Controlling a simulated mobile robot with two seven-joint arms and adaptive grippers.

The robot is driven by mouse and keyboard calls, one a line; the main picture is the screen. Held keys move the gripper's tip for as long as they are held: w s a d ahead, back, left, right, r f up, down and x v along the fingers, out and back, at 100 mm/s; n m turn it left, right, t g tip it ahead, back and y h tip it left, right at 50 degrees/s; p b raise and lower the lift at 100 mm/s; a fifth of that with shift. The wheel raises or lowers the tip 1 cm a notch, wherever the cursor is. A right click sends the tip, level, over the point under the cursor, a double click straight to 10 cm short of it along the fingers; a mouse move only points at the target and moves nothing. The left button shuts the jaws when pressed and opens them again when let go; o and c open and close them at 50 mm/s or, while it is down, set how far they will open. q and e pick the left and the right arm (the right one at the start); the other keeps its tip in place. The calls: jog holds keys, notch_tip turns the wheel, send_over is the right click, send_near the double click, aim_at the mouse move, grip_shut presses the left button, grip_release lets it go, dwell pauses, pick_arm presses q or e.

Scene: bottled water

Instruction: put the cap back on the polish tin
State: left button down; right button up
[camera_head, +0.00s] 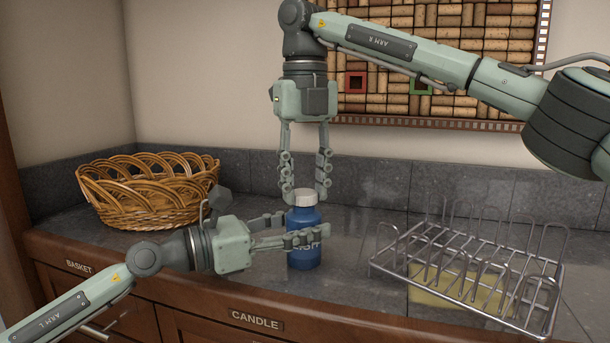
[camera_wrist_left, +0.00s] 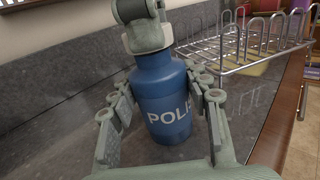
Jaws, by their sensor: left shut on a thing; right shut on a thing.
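The polish tin (camera_head: 304,256) is a blue, bottle-shaped container standing upright on the dark counter. It also shows in the left wrist view (camera_wrist_left: 164,90), with white "POLI" lettering. My left gripper (camera_head: 303,229) comes in from the left and is shut around the tin's body, one finger on each side. The white cap (camera_head: 306,199) is at the top of the tin, upright and in line with it. My right gripper (camera_head: 305,191) points down from above and is shut on the cap. Its finger hides much of the cap in the left wrist view. I cannot tell whether the cap is fully seated.
A wicker basket (camera_head: 150,207) stands at the back left, behind my left arm. A wire rack (camera_head: 470,265) stands to the right, with a yellow item (camera_head: 450,288) under or in it. The counter's wooden front edge carries "BASKET" and "CANDLE" labels. Bare counter separates tin and rack.

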jog(key=shift+f, duration=0.6)
dwell(0.5)
